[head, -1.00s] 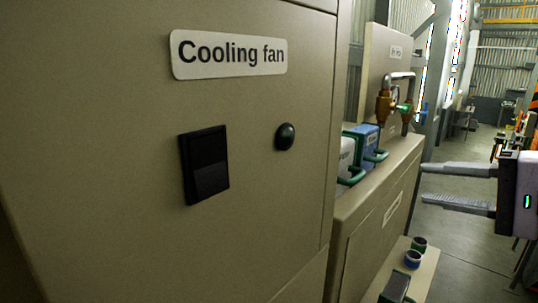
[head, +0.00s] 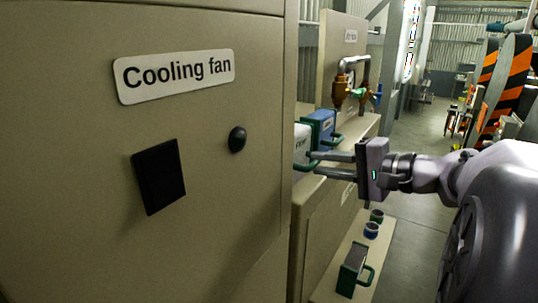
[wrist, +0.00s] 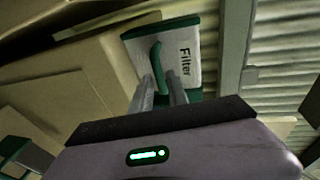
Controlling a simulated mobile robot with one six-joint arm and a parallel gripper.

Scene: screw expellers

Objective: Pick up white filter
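The white filter (head: 301,147) stands on the machine ledge, just past the right edge of the cooling fan cabinet, which hides part of it. In the wrist view the white filter (wrist: 191,62) shows its "Filter" label and a green handle (wrist: 158,66). My gripper (head: 312,164) is open, with its two fingers pointing left at the handle side of the filter. In the wrist view my gripper (wrist: 160,84) has its fingers apart, with the lower part of the handle appearing between them. I cannot tell whether they touch it.
A blue box (head: 321,127) with a green handle stands right behind the white filter. Brass pipework (head: 341,92) rises further back. A lower shelf (head: 335,262) holds a green-handled box (head: 352,272) and two small cups. The cooling fan cabinet (head: 90,150) fills the left.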

